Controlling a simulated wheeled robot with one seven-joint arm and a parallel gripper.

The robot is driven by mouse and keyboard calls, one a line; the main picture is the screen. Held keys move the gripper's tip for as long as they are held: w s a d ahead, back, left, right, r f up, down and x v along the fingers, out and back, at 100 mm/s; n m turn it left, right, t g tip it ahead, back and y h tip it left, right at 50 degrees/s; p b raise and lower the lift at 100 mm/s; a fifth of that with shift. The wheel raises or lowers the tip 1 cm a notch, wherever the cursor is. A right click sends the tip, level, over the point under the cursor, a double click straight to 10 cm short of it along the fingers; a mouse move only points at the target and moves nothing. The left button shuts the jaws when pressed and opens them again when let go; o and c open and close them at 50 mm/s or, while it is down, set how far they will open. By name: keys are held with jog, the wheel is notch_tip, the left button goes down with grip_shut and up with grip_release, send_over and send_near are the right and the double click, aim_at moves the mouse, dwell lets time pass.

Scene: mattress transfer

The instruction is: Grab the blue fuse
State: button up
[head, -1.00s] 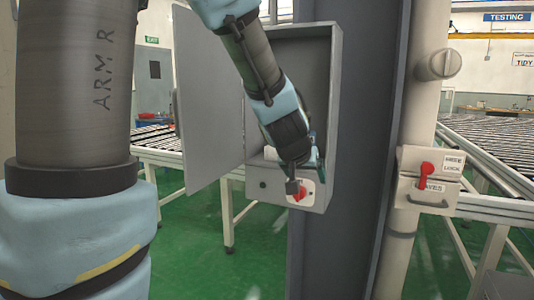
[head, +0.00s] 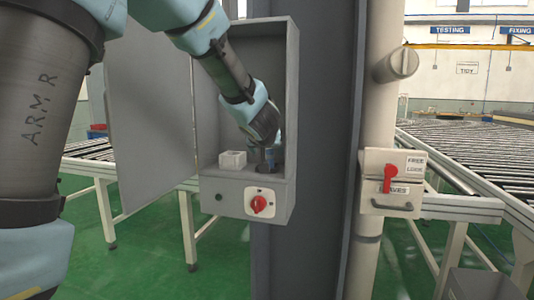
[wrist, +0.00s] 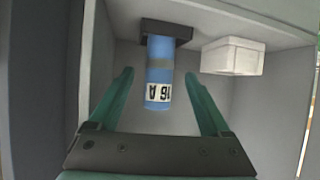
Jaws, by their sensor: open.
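The blue fuse (wrist: 159,75) is a cylinder with a grey band and a white "16 A" label. In the wrist view its base sits in a dark socket (wrist: 166,32) inside the grey cabinet. My gripper (wrist: 160,80) is open, with one green finger on each side of the fuse and a gap at both sides. In the head view my gripper (head: 267,158) is inside the open cabinet (head: 291,110), low down by the shelf, and the fuse is partly hidden by it.
A white box (wrist: 233,56) stands beside the fuse; it also shows in the head view (head: 233,160). The cabinet door (head: 150,110) hangs open at left. A red rotary switch (head: 259,204) is on the cabinet front. A red lever (head: 388,178) is on the post at right.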

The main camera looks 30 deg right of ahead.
aim_at(269, 153)
jog(key=shift+w+d, duration=0.45)
jog(key=shift+w, duration=0.2)
jog(key=shift+x, duration=2.55)
jog(key=shift+c, duration=0.4)
grip_shut()
jog(key=shift+r, duration=0.1)
